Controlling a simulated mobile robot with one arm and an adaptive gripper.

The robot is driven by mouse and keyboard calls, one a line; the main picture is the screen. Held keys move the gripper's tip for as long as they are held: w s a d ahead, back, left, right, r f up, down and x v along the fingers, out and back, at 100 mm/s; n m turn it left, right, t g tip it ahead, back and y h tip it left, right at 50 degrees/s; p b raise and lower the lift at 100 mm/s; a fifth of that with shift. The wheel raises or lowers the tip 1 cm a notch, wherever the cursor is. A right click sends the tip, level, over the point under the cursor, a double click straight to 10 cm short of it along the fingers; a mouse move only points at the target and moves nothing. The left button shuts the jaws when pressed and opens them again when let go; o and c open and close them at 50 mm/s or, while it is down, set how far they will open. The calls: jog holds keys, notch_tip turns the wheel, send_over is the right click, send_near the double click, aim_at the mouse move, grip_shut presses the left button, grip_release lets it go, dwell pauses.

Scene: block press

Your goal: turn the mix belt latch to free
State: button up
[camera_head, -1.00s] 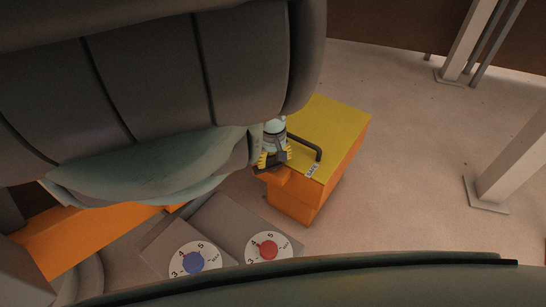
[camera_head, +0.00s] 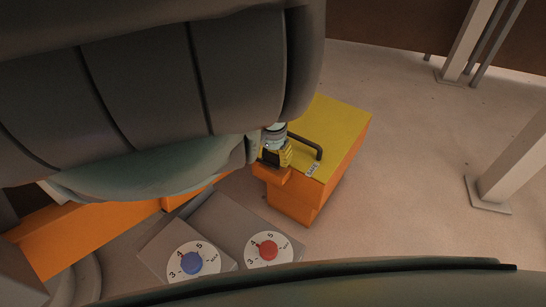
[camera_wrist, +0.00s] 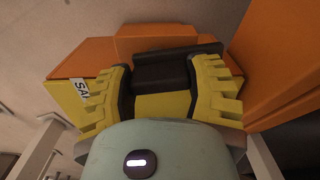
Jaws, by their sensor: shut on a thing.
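An orange box with a yellow top (camera_head: 336,127) stands on the floor, with a dark curved handle (camera_head: 308,145) and a small, partly legible label. My gripper (camera_head: 276,156), with yellow fingers, is at the near left corner of the box top. In the wrist view, my gripper (camera_wrist: 163,92) is shut on a dark grey latch piece (camera_wrist: 166,72) lying between its fingers, above a yellow surface. The latch's far end shows beyond the fingertips; its near part is hidden by my gripper. I cannot read its setting.
Two grey panels with numbered dials stand in front: a blue knob (camera_head: 192,262) and a red knob (camera_head: 267,249). A long orange piece (camera_head: 80,235) lies at the left. White posts (camera_head: 512,165) stand at the right. The floor between is open.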

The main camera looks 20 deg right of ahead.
aim_at(273, 154)
jog(key=shift+m, duration=0.7)
jog(key=o, duration=1.2)
jog(key=shift+r, duration=0.1)
notch_tip(273, 154, up, 11)
jog(key=shift+w+f, duration=0.1)
jog(key=shift+w, duration=0.05)
jog(key=shift+r, duration=0.45)
jog(key=shift+s, duration=0.2)
